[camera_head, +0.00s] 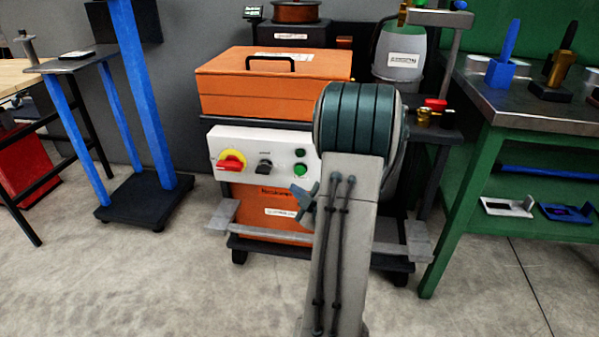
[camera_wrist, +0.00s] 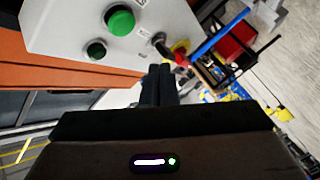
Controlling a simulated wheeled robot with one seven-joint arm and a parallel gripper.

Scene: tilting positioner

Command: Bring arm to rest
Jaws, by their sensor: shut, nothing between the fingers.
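In the wrist view my gripper (camera_wrist: 159,84) shows its two dark fingers together, shut and empty. They are in front of a light control panel (camera_wrist: 75,30) with a large green button (camera_wrist: 120,20) and a smaller dark green button (camera_wrist: 95,50). I cannot tell how far the fingertips are from the panel. In the head view my arm (camera_head: 345,240) stands up in front of the welding cart and hides part of it. The gripper is not clearly seen there. The panel (camera_head: 262,146) carries a red and yellow switch (camera_head: 231,161), a black knob (camera_head: 265,166) and green buttons.
An orange box (camera_head: 225,90) sits on the cart above the panel. A grey gas bottle (camera_head: 400,55) stands behind my arm. A green workbench (camera_head: 480,150) is at right, and a blue-legged stand (camera_head: 145,90) at left. Concrete floor (camera_head: 130,270) is clear in front.

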